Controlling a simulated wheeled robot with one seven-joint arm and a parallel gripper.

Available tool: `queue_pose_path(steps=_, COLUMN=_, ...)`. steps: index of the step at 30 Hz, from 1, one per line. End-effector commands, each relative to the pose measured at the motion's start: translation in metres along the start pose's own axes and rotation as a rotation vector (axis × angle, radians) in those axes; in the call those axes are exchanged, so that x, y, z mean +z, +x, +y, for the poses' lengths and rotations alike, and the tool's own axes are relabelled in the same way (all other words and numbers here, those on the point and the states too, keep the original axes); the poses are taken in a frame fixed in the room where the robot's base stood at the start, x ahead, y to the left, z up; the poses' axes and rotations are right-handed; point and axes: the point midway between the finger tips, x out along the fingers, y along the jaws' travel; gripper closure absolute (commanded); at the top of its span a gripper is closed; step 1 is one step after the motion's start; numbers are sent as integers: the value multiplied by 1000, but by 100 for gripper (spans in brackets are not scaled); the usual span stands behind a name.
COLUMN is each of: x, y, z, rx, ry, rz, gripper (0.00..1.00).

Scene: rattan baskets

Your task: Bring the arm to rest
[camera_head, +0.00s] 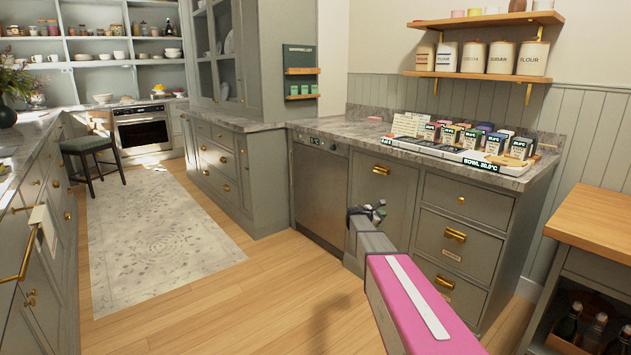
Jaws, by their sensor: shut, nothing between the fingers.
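My arm reaches out from the bottom right, with a long pink link that carries a white stripe. My gripper (369,212) is at the far end of the arm, small and dark, in front of the grey lower cabinets. It is shut and holds nothing. It is in the air, below the countertop's level, and looks clear of the cabinet fronts, though the gap is hard to judge.
The stone countertop (350,130) holds a tray (440,151) with several labelled boxes. A dishwasher (320,192) and drawers (453,236) stand below. A wooden-topped unit (594,220) is at the right.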

Motion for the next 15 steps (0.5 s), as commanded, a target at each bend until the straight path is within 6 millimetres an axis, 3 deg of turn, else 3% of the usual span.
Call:
queue_pose_path(steps=1, x=0, y=-21, z=-34, rx=-47, ry=95, rz=51, gripper=100)
queue_pose_path(steps=3, x=-7, y=-42, z=-70, rx=-124, ry=240, rz=123, gripper=100)
queue_pose_path(steps=8, x=-25, y=-101, z=-151, rx=-343, ry=574, rz=274, gripper=100)
queue_pose_path(steps=15, x=-45, y=-207, z=-258, rx=-764, ry=1027, rz=430, gripper=100)
